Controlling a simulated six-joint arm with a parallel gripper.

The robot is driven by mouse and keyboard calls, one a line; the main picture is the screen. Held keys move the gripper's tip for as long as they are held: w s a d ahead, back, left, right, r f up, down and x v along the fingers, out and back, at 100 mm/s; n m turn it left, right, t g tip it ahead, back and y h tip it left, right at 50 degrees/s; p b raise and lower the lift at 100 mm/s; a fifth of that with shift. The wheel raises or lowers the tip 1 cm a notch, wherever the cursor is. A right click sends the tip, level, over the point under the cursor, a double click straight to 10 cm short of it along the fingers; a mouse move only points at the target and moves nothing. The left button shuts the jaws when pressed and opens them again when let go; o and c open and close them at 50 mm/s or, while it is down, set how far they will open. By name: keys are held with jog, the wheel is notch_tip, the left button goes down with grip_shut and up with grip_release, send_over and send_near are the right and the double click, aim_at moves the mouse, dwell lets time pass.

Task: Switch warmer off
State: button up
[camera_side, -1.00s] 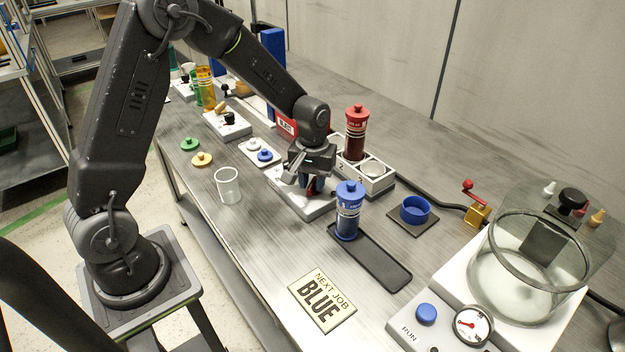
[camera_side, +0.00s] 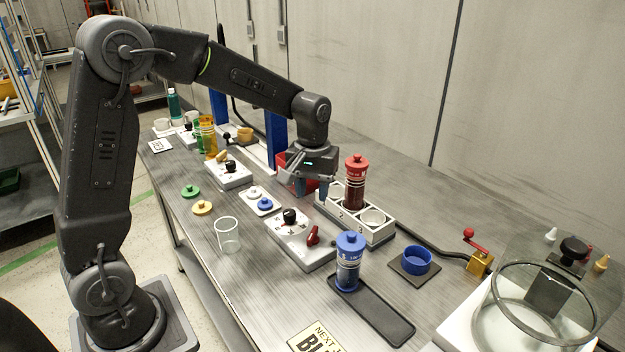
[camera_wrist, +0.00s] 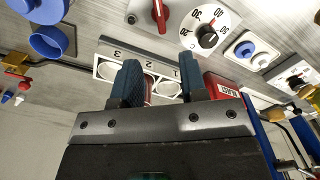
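A white control box (camera_side: 302,247) stands in the middle of the bench, with a black knob (camera_side: 289,216) on a numbered dial and a red lever switch (camera_side: 313,236). In the wrist view the red lever (camera_wrist: 160,14) lies near the top edge, roughly along the picture's vertical, and the knob (camera_wrist: 207,37) is right of it. I cannot read a label on the lever. My gripper (camera_side: 311,197) is raised behind the box, near the numbered white rack (camera_side: 376,233), apart from the switch. Its two fingers (camera_wrist: 158,83) are spread with nothing held between them.
A red canister (camera_side: 356,184) stands upright in the rack beside my gripper. A blue canister (camera_side: 348,262) stands on a black tray (camera_side: 385,315) in front. A clear cup (camera_side: 228,235) is left of the box. A red bin (camera_side: 291,172) is behind my gripper.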

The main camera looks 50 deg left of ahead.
notch_tip(320, 180, up, 2)
jog(key=shift+r, duration=0.2)
jog(key=s+d+r+m+t, duration=0.2)
jog(key=s+d+r+m, duration=0.1)
jog(key=s, duration=0.7)
jog(key=s+d+r+m+t, duration=0.3)
jog(key=s+m, duration=0.1)
jog(key=s, duration=0.6)
jog(key=shift+s+r+t, duration=0.25)
jog(key=shift+r+t, duration=0.05)
